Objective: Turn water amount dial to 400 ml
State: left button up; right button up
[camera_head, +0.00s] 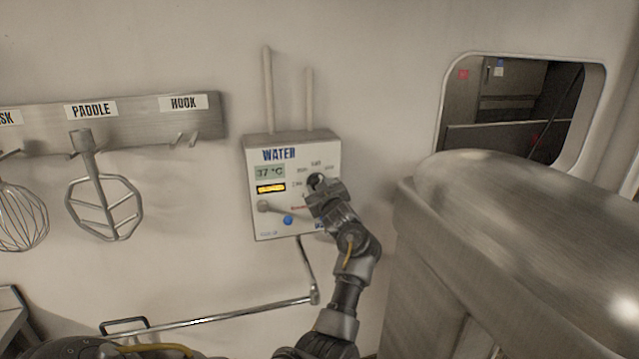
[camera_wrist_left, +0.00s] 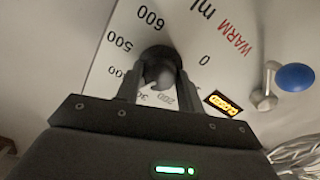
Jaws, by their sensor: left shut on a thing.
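The white water panel (camera_head: 262,225) is mounted on the wall and reads 37 °C on its small display (camera_head: 269,172). Its black round dial (camera_head: 315,180) is partly covered by my left gripper (camera_head: 320,190) in the head view. In the left wrist view the dial (camera_wrist_left: 160,62) sits between the two fingertips of my left gripper (camera_wrist_left: 159,84), which is shut on it. Printed marks 600, 500, 0 and partly hidden lower numbers ring the dial. Which mark the dial points to cannot be made out. My right gripper is not in view.
A lever with a blue knob (camera_head: 288,219) is low on the panel, and an amber sign (camera_wrist_left: 223,103) reads CLOSED. A pipe (camera_head: 220,316) runs below. A large metal machine (camera_head: 430,245) stands close on the right. A whisk and a paddle (camera_head: 103,205) hang at left.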

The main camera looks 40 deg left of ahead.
pick_arm(q)
jog(key=shift+m, duration=2.1)
jog(key=o, duration=1)
jog(key=shift+d, duration=0.1)
jog(key=b+v, duration=0.4)
jog(key=v, duration=0.6)
jog(key=shift+s+d, duration=0.25)
